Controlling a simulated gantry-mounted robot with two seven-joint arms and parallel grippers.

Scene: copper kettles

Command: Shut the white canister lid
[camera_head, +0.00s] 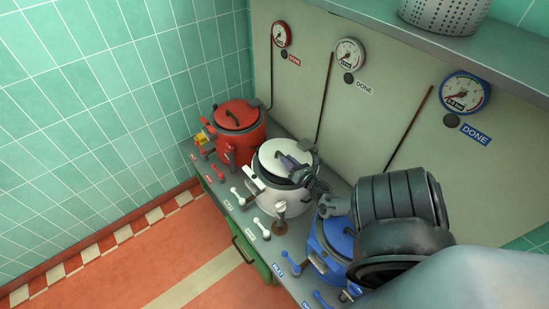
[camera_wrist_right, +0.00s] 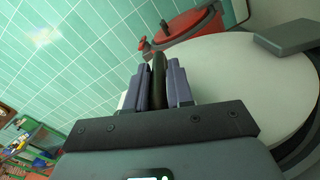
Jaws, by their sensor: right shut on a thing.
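The white canister (camera_head: 272,198) stands in the middle of the counter, between the red and blue ones. Its pale round lid (camera_head: 270,153) lies over its top; whether it is fully seated I cannot tell. The lid fills much of the right side of the right wrist view (camera_wrist_right: 225,75). My right gripper (camera_head: 293,166) is over the lid, shut on the dark lid handle (camera_wrist_right: 158,80), which shows between its two pads in the wrist view. My right gripper and wrist hide part of the lid's right side. My left gripper is in neither view.
The red canister (camera_head: 240,144) stands behind left, the blue canister (camera_head: 322,240) in front right, partly hidden by my right arm. Small levers line the counter (camera_head: 232,209) edge. Gauges hang on the back panel, below a shelf (camera_head: 440,38) with a perforated pot (camera_head: 445,12).

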